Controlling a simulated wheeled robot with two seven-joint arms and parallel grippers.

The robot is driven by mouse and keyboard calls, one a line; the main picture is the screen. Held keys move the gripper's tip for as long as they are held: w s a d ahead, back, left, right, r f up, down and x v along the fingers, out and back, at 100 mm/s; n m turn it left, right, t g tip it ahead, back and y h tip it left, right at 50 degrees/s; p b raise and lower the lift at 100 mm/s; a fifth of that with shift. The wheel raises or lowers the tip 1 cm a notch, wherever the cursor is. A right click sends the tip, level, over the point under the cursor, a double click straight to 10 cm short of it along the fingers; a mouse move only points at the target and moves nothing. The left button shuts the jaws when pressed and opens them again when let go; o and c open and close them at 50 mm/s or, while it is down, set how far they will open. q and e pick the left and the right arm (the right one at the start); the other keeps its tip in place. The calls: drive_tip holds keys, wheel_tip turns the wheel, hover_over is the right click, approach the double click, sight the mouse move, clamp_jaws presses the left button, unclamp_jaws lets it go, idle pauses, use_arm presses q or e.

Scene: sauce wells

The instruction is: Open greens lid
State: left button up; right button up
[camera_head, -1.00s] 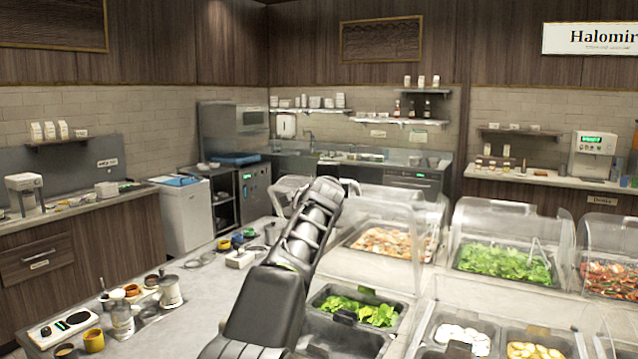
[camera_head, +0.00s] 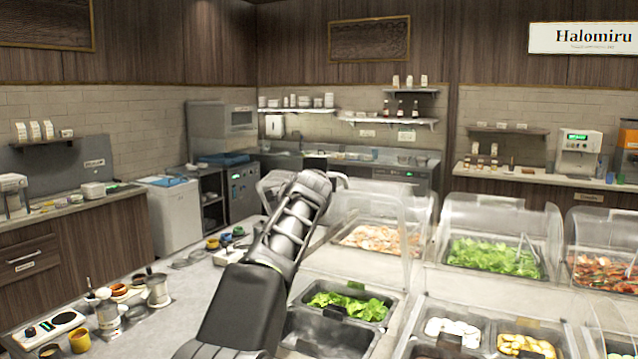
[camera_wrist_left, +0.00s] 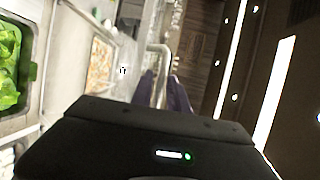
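Leafy greens (camera_head: 345,303) lie in a dark pan in the near row, just right of my left arm. More greens (camera_head: 493,257) lie in a far pan behind a clear domed lid (camera_head: 503,215). Another clear cover (camera_head: 385,205) stands behind the near greens; which pan it belongs to is unclear. My left gripper's fingers (camera_wrist_left: 163,93) show in the left wrist view beside a pale metal bar (camera_wrist_left: 155,65). I cannot tell whether they grip it. In the head view the wrist hides the fingers. Near greens also show at the wrist view's left edge (camera_wrist_left: 10,65). My right gripper is out of view.
Pans of white slices (camera_head: 452,332) and yellow slices (camera_head: 525,346) stand at the front right. A shrimp-like food pan (camera_head: 378,239) is behind the near greens. Cups and jars (camera_head: 110,305) stand on the left counter. The floor beyond is partly open.

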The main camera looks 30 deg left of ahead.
use_arm(q)
drive_tip(key=b+v, duration=0.3)
drive_tip(key=v, duration=0.2)
drive_tip(key=shift+s+d+b, duration=0.1)
drive_tip(key=shift+s+b, duration=0.2)
drive_tip(key=shift+b, duration=0.05)
drive_tip(key=shift+f, duration=0.1)
